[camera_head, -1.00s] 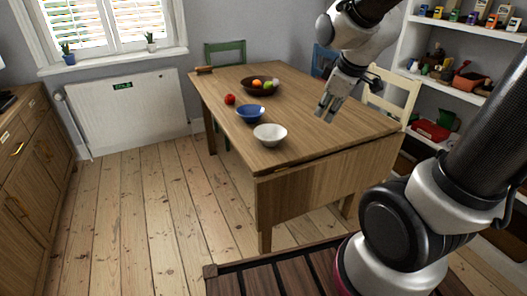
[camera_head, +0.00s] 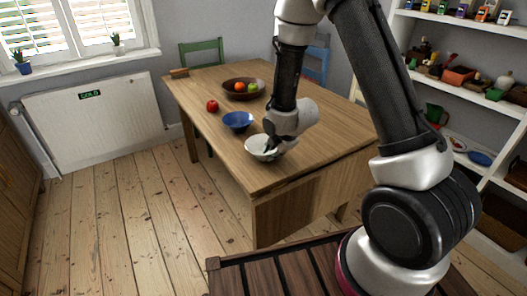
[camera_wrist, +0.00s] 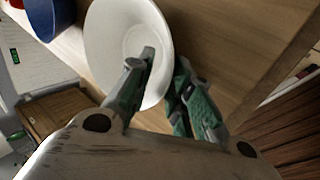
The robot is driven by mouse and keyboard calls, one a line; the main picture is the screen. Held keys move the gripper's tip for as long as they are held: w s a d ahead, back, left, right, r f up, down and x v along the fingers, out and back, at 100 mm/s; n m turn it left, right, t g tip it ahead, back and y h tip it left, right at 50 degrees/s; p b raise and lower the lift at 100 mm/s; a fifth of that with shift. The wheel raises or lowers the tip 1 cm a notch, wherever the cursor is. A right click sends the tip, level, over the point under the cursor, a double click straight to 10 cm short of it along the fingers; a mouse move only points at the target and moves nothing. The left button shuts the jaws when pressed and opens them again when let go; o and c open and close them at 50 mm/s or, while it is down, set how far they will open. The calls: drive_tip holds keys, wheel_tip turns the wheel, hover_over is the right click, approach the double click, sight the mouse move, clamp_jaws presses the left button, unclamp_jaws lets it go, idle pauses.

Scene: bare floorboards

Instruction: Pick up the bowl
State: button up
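A white bowl (camera_head: 253,147) stands upright near the front edge of the wooden table. In the wrist view the white bowl (camera_wrist: 108,45) fills the upper middle. My gripper (camera_wrist: 166,64) is at its rim, with one finger over the bowl's inside and the other just outside the rim. A gap shows between the fingers, with the rim in it; I cannot tell whether either finger touches. In the head view my gripper (camera_head: 269,150) is partly hidden by my wrist. A blue bowl (camera_head: 238,121) stands behind the white one.
A brown fruit bowl (camera_head: 230,92) and a red apple (camera_head: 212,106) are farther back on the table (camera_head: 200,83). The blue bowl is close to the white one. Green (camera_head: 202,48) and blue (camera_head: 318,64) chairs stand beyond. Shelves are at the right.

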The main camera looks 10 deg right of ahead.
drive_tip(key=shift+x, duration=1.5)
clamp_jaws()
